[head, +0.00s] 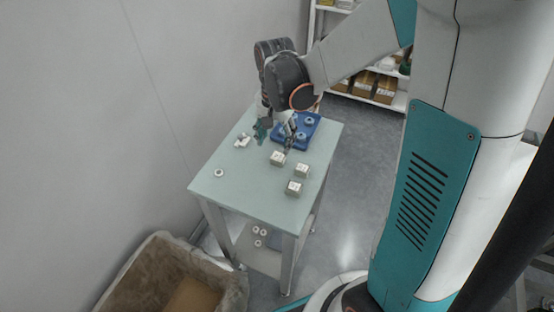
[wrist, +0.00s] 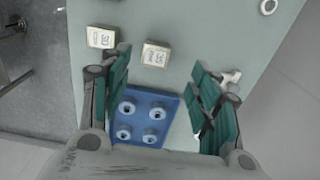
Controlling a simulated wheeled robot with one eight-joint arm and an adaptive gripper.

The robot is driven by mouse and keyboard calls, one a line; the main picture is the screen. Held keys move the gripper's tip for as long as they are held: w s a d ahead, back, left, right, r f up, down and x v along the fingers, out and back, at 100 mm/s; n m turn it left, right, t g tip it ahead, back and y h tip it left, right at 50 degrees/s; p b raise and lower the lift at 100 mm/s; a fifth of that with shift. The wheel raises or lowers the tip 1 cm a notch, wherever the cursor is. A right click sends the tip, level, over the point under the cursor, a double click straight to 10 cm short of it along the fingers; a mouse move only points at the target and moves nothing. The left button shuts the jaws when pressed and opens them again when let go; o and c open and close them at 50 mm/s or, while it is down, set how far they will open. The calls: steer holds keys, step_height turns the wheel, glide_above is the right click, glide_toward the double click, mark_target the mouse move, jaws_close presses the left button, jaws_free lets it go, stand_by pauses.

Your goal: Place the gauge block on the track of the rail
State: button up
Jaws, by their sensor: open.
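Three small pale blocks with printed tops stand on the table: one nearest my gripper (head: 277,158), one to its right (head: 302,170) and one nearer the front (head: 294,188). The wrist view shows two of them, a block marked 30 (wrist: 155,55) and another printed block (wrist: 101,37). I cannot tell which is the gauge block. I cannot make out a rail in either view.
A blue tray (head: 313,120) with several round pieces sits at the table's back right. Small white pieces (head: 242,141) lie at the left, and a white ring (head: 219,173) lies near the left edge. The table's (head: 255,195) front is clear. A lined bin (head: 150,262) stands below.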

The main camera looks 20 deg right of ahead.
mark_target(277, 157)
steer(key=f+b, duration=0.1)
steer(key=f, duration=0.1)
steer(key=f+b, duration=0.1)
steer(key=f, duration=0.2)
steer(key=f+b, duration=0.1)
steer(key=f, duration=0.1)
steer(key=shift+s+d+f, duration=0.1)
steer(key=shift+d+f, duration=0.15)
steer(key=shift+f, duration=0.1)
jaws_close()
steer(key=shift+r, duration=0.1)
